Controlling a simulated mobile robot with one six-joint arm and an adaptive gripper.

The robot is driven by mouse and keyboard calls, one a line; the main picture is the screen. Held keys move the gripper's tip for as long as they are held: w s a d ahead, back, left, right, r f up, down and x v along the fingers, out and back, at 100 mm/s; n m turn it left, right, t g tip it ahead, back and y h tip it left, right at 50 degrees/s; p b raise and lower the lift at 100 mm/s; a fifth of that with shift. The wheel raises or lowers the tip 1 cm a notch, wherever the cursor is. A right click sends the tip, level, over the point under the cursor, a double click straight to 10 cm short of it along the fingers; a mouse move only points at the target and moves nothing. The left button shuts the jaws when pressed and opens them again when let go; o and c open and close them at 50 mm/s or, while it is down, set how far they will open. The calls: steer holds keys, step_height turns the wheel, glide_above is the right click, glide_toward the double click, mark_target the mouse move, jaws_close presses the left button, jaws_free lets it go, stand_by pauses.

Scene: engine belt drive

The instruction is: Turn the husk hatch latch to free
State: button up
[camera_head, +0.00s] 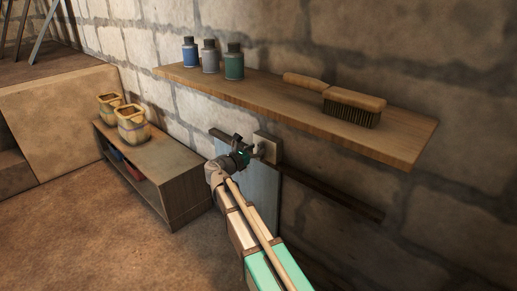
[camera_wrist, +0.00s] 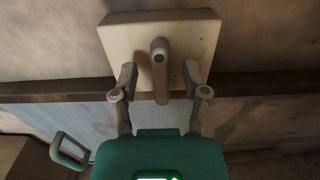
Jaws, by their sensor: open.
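The latch is a grey-brown lever (camera_wrist: 160,72) on a pale square plate (camera_wrist: 118,38). In the wrist view the lever hangs straight down from its pivot, its lower end in front of the dark rail. The plate also shows in the head view (camera_head: 271,148), under the shelf. The grey-blue hatch panel (camera_wrist: 85,113) lies below the rail, and in the head view (camera_head: 266,195) my arm partly covers it. My gripper (camera_wrist: 160,74) is open, with one finger on each side of the lever. Gaps show between lever and fingers; contact is not clear.
A wooden shelf (camera_head: 290,98) juts out above the latch, carrying several bottles (camera_head: 210,57) and a brush (camera_head: 352,104). A grey loop handle (camera_wrist: 68,151) shows at lower left. A low cabinet (camera_head: 178,171) with two baskets (camera_head: 132,124) stands left. The floor before it is clear.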

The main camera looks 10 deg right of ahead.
steer(key=shift+x, duration=1)
jaws_close()
